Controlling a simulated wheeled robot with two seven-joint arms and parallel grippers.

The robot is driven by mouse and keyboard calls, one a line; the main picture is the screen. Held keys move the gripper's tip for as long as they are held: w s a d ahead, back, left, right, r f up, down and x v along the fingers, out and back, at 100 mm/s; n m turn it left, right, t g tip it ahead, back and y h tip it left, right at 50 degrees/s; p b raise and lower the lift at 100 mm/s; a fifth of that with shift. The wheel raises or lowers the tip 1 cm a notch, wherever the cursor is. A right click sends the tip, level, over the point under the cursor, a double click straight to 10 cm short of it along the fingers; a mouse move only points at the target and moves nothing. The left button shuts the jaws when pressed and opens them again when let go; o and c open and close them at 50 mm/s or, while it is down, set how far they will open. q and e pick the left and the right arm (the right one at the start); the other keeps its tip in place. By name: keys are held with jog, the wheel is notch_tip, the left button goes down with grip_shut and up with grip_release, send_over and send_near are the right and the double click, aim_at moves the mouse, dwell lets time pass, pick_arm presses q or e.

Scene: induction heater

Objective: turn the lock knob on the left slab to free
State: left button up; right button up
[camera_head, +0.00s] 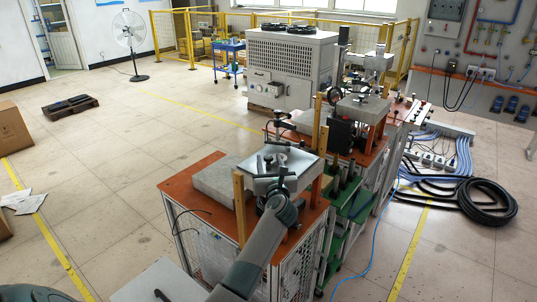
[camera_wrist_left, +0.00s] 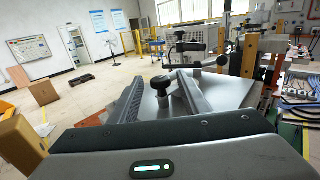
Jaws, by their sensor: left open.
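The left slab (camera_head: 298,163) is a grey metal plate raised above an orange-topped bench. My left gripper (camera_head: 271,164) is over its near left part, with the arm coming up from below. In the left wrist view, the gripper (camera_wrist_left: 158,90) is open, with one finger on each side of a black lock knob (camera_wrist_left: 160,84). The knob stands on a short light stem on the slab (camera_wrist_left: 222,88). I cannot tell whether either finger touches it. My right gripper is not in view.
Wooden posts (camera_head: 240,208) stand at the slab's corners. A black clamp handle (camera_wrist_left: 190,47) rises beyond the knob. A second slab (camera_head: 362,107) stands farther back on the right. A black hose coil (camera_head: 487,201) lies on the floor at right.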

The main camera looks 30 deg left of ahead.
pick_arm(q)
jog(key=shift+x, duration=1.35)
jog(key=shift+c, duration=0.6)
jog(key=c, duration=0.9)
jog(key=shift+f, duration=0.1)
